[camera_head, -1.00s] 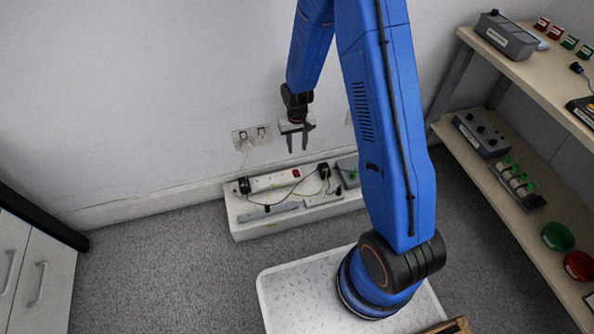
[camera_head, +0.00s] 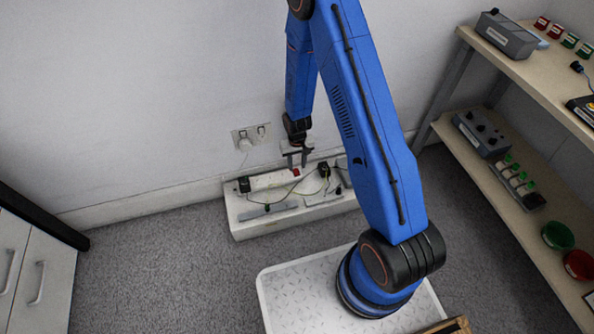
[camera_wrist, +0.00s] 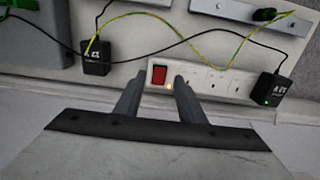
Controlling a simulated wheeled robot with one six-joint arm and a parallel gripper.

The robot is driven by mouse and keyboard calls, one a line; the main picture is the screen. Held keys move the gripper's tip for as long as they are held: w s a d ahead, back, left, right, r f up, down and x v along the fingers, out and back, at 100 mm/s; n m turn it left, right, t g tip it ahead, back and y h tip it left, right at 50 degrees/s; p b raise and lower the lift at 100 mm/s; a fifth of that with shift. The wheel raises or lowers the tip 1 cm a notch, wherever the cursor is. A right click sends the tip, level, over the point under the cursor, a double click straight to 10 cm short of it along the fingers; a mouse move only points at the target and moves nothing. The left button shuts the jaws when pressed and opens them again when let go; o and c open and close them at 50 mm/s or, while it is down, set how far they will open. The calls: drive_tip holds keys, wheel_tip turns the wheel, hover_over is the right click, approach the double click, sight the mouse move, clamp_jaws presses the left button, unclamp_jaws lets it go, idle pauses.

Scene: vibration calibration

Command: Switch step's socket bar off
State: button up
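The white socket bar (camera_head: 268,181) lies on the pale step (camera_head: 240,221) against the wall. It also shows in the wrist view (camera_wrist: 220,80), with a red rocker switch (camera_wrist: 159,75) at one end and a small glowing light beside it. In the head view the red switch (camera_head: 297,172) shows just below my gripper (camera_head: 297,164). My gripper also shows in the wrist view (camera_wrist: 157,80); its fingers are apart and empty, with the switch between and beyond their tips. I cannot tell whether the tips touch the bar.
Yellow-green and black cables (camera_wrist: 165,20) run across the step near the bar. A wall socket (camera_head: 250,137) with a plug is above the step. Shelves (camera_head: 530,210) with boxes and knobs stand at right, a white cabinet (camera_head: 35,270) at left. Grey carpet is clear between.

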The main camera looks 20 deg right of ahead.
sight(297, 174)
drive_tip(key=shift+f, duration=2.3)
